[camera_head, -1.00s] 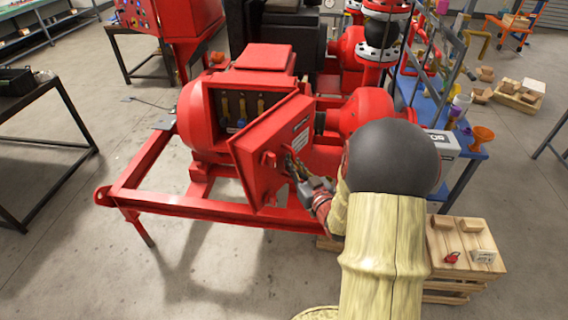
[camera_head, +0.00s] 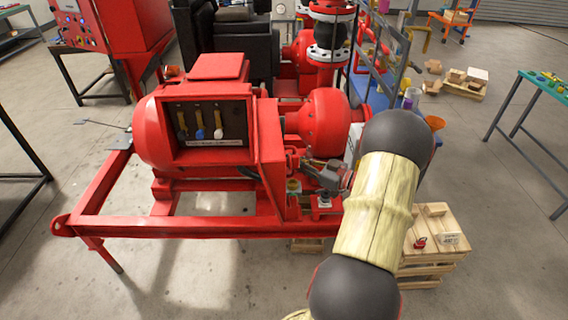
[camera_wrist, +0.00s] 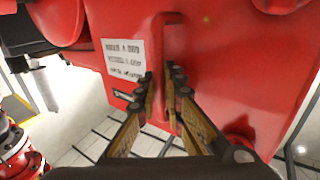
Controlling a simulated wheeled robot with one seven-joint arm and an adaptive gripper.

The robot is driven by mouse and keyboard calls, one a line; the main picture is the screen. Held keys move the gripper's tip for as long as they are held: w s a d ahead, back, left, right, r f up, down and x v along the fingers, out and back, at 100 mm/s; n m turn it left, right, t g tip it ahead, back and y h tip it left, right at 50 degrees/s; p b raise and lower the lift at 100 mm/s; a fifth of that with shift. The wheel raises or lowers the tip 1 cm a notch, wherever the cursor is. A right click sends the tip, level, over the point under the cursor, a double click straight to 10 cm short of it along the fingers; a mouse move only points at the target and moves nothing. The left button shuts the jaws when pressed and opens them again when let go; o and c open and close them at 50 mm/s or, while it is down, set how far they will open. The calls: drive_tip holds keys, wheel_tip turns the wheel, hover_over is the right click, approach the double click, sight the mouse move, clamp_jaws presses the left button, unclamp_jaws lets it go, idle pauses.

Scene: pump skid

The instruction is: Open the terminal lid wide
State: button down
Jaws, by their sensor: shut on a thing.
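The red terminal lid (camera_head: 272,152) stands swung out from the right side of the terminal box (camera_head: 212,126), roughly edge-on in the head view. The box is open, and its terminals with yellow, blue and white parts show inside. My gripper (camera_head: 303,164) is at the outer face of the lid. In the wrist view my gripper (camera_wrist: 163,92) is shut on a red upright handle on the lid (camera_wrist: 235,70), one finger on each side. A white label (camera_wrist: 123,58) is left of the handle. The lid's hinge is not clear to see.
The red pump housing (camera_head: 316,118) stands close to the right of the lid. The red skid frame (camera_head: 190,227) runs below. A wooden crate (camera_head: 432,252) stands at the right, and a blue rack (camera_head: 377,75) is behind my arm.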

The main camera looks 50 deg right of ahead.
drive_tip(key=shift+s+d+n+y, duration=0.15)
drive_tip(key=shift+d+n+y, duration=0.15)
drive_tip(key=shift+d, duration=0.25)
drive_tip(key=shift+s+d+n+y, duration=0.2)
drive_tip(key=shift+d+y, duration=0.2)
drive_tip(key=shift+d, duration=0.15)
drive_tip(key=c, duration=2)
unclamp_jaws()
drive_tip(key=shift+o, duration=0.2)
drive_tip(key=v, duration=1.2)
drive_tip(key=shift+r, duration=0.25)
drive_tip(key=shift+d, duration=0.15)
